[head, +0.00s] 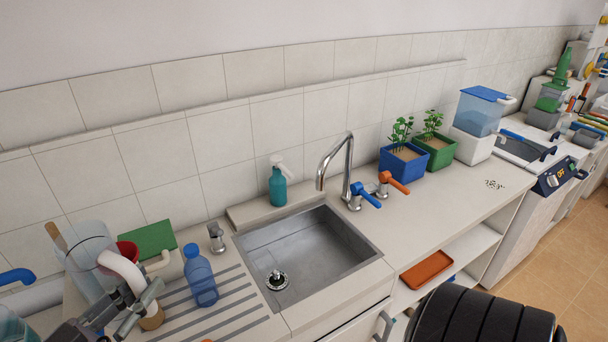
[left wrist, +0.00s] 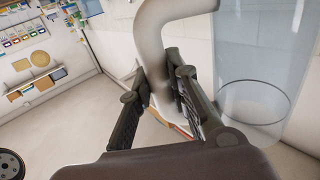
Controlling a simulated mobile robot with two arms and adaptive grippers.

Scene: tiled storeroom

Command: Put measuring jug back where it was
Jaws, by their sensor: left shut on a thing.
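A clear jug, apparently the measuring jug (head: 84,278), stands or is held at the left end of the counter in the head view. Its white curved handle (head: 122,267) faces my left gripper (head: 133,303). My left gripper is shut on this handle. In the left wrist view, the fingers (left wrist: 170,92) close around the white handle (left wrist: 153,45), with the clear jug wall (left wrist: 255,60) to the right. The jug's underside is hidden, so I cannot tell whether it touches the counter. My right gripper is not in view.
A red cup (head: 129,251), green block (head: 148,239) and blue bottle (head: 200,276) crowd the area beside the jug. A clear vessel with a blue handle (head: 16,277) is at far left. The sink (head: 300,243) is to the right. Ribbed drainboard (head: 235,299) is partly bare.

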